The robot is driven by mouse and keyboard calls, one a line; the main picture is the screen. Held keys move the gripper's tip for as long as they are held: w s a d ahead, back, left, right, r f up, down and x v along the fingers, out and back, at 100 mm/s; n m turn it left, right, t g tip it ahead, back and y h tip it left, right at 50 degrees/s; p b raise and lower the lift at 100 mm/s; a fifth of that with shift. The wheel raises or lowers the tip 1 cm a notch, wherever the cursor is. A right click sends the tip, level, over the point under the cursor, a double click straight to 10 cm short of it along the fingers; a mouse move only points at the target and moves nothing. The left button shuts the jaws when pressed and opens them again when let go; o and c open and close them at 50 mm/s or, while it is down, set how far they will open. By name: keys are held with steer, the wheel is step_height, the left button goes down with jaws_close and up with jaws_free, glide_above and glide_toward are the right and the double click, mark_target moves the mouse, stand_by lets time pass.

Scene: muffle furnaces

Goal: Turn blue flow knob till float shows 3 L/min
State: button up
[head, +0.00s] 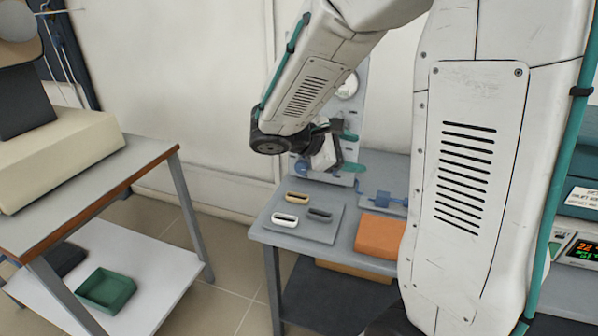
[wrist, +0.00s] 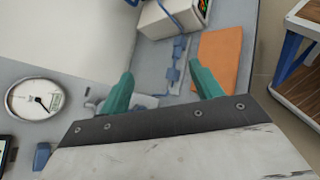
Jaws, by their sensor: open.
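My gripper (head: 350,153) is in front of the upright grey panel (head: 357,120), its two teal fingers apart. In the wrist view the fingers (wrist: 160,70) are spread with nothing between their tips. A blue knob-like part (head: 300,167) shows low at the panel's left, below my wrist. A blue part (wrist: 42,155) shows at the lower left of the wrist view; I cannot tell if it is the same one. A round white dial gauge (wrist: 35,98) with a dark needle is at the left there. The float and its scale cannot be made out.
A grey mat (head: 308,221) holds several slotted pieces at the bench's left. A second table (head: 120,150) stands at left, a floor gap between. Numeric displays (head: 583,250) are at right.

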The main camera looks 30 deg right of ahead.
steer(key=w+d+f+n+t+h, duration=0.25)
steer(key=w+f+n, duration=0.2)
steer(key=w, duration=0.35)
steer(key=n+t, duration=1.1)
steer(key=n, duration=0.3)
glide_toward(300, 168)
steer(key=shift+d+r+g+y, duration=0.25)
steer(key=shift+d+r+y, duration=0.1)
steer(key=shift+d+r, duration=0.1)
steer(key=shift+w+f, duration=0.2)
steer(key=x, duration=0.7)
steer(key=shift+w+d, duration=0.15)
steer(key=shift+w, duration=0.05)
steer(key=c, duration=1)
